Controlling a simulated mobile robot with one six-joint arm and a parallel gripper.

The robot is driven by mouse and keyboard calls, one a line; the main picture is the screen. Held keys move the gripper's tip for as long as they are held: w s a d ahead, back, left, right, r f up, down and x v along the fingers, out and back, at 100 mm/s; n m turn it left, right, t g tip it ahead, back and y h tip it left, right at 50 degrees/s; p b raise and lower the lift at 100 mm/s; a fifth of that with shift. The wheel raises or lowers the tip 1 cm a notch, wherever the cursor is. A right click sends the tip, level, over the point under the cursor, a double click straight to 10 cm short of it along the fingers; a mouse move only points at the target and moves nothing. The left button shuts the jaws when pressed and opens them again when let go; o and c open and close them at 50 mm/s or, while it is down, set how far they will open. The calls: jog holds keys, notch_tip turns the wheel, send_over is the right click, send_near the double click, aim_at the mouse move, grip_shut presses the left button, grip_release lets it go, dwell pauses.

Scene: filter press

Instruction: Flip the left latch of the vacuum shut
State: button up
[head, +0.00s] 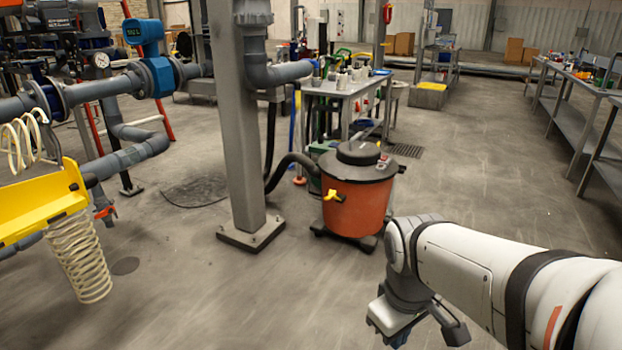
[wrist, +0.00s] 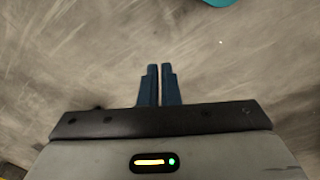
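The vacuum (head: 357,205) is an orange drum with a dark lid (head: 356,157), standing on a dark wheeled base beyond my arm. A yellow latch (head: 334,195) sticks out from the front left of its drum, below the lid rim. I cannot tell the latch's exact position from here. My gripper (head: 418,330) hangs low over the floor, in front of and to the right of the vacuum, well apart from it. In the wrist view my gripper's blue fingers (wrist: 160,85) are together with only a thin gap and nothing between them.
A grey steel column (head: 240,120) stands left of the vacuum, with a dark hose (head: 290,165) between them. A yellow holder (head: 40,205) with a coiled hose and pipes are at the left. A workbench (head: 350,88) stands behind. The floor before the vacuum is clear.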

jog(key=shift+t, duration=0.3)
jog(key=r+p, duration=0.8)
jog(key=r, duration=0.2)
jog(key=r+p, duration=0.9)
jog(key=r, duration=0.2)
jog(key=shift+s+d+r, duration=0.1)
jog(key=shift+s+r, duration=0.1)
jog(key=shift+r, duration=0.1)
grip_shut()
notch_tip(320, 180, up, 8)
jog(key=s+m+t+p, duration=0.1)
jog(key=m+p, duration=0.5)
jog(key=p, duration=0.4)
jog(key=shift+y, duration=0.3)
jog(key=shift+a, duration=0.2)
